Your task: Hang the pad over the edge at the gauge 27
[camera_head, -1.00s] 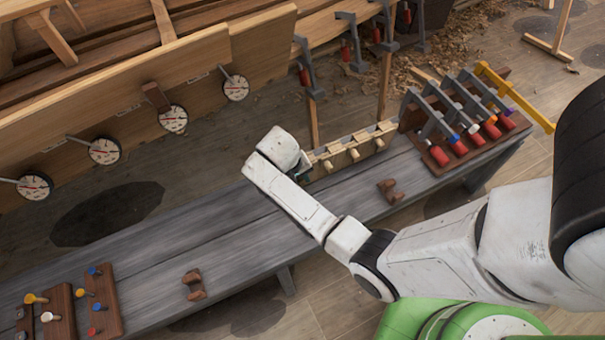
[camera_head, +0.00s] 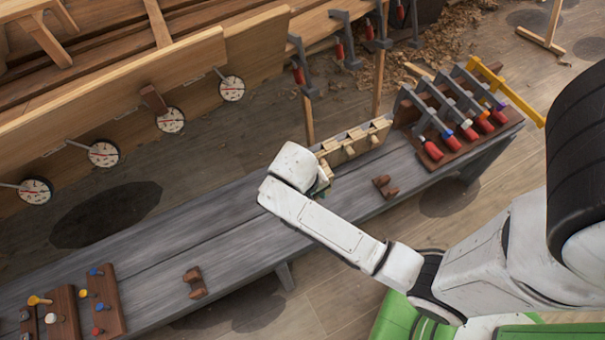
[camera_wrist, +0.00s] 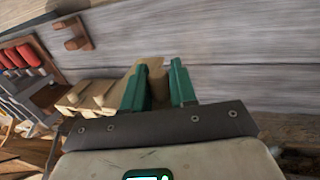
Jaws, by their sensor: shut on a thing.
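My gripper (camera_wrist: 156,80) shows its two green fingers in the wrist view, closed on a tan, block-like piece, which I take to be the pad (camera_wrist: 150,72). In the head view my gripper (camera_head: 322,182) is at the near end of the tan rack (camera_head: 350,146), over the bench, mostly hidden by my wrist. I cannot tell whether the piece is clear of the rack. Several round white dial gauges (camera_head: 104,153) hang along the hull plank's lower edge (camera_head: 120,92). Their small labels are unreadable, so I cannot tell which is 27. A brown block (camera_head: 153,98) sits over the plank edge above one gauge.
The grey bench (camera_head: 235,245) carries two brown cradles (camera_head: 194,282) (camera_head: 385,187), boards with coloured pegs (camera_head: 100,300) at the left and a rack of red-handled clamps (camera_head: 455,120) at the right. More clamps (camera_head: 302,68) hang on the hull. Floor lies open between bench and hull.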

